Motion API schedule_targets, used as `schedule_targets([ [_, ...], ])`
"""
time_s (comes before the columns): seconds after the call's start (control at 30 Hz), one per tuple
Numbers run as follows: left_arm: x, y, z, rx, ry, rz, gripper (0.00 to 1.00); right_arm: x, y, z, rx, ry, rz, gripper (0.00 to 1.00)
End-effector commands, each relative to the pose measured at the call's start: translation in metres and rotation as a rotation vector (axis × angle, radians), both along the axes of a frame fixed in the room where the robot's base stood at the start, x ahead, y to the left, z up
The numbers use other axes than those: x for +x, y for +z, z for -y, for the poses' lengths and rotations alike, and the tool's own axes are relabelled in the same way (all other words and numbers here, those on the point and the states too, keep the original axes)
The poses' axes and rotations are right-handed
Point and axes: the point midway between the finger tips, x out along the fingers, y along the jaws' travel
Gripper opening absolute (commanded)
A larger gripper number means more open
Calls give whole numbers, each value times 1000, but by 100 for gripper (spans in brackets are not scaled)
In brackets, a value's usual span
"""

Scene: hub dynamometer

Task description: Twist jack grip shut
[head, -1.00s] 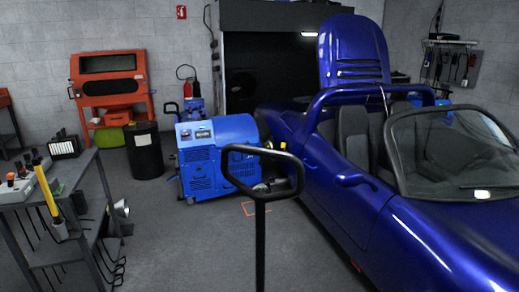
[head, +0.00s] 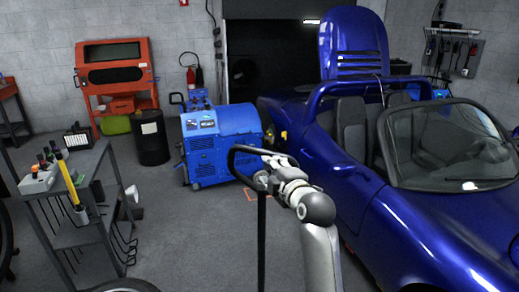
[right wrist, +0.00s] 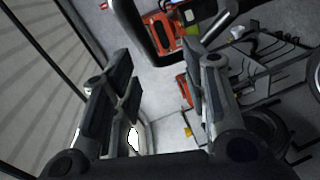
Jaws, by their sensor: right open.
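The jack grip is a dark loop handle (head: 232,160) on an upright pole (head: 261,245) in the middle of the head view. My right gripper (head: 266,172) is at the right side of the loop and hides part of it. In the right wrist view my right gripper (right wrist: 158,78) is open, with its fingers spread and nothing held between them. The dark loop (right wrist: 134,30) shows there beyond the fingertips, near the top. Whether a finger touches the loop, I cannot tell. My left gripper is not in view.
A blue sports car (head: 430,230) stands close on the right. A blue dynamometer unit (head: 222,142) stands behind the grip. A grey tool cart (head: 75,170) is at the left, a black drum (head: 152,140) behind it. Floor is clear between cart and pole.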

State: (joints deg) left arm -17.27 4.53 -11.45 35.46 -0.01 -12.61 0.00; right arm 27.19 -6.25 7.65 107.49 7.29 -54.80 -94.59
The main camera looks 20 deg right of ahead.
Motion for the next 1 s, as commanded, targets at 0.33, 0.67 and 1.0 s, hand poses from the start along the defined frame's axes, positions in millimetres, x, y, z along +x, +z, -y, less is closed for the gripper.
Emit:
schedule_targets([
  [0.33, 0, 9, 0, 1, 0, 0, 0, 18, 19, 1, -28, 3, 28, 42],
  [0.67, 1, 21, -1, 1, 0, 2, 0, 64, 13, -2, -27, 3, 28, 42],
  [1.0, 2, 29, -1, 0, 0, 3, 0, 97, 7, -4, -29, 2, 29, 42],
])
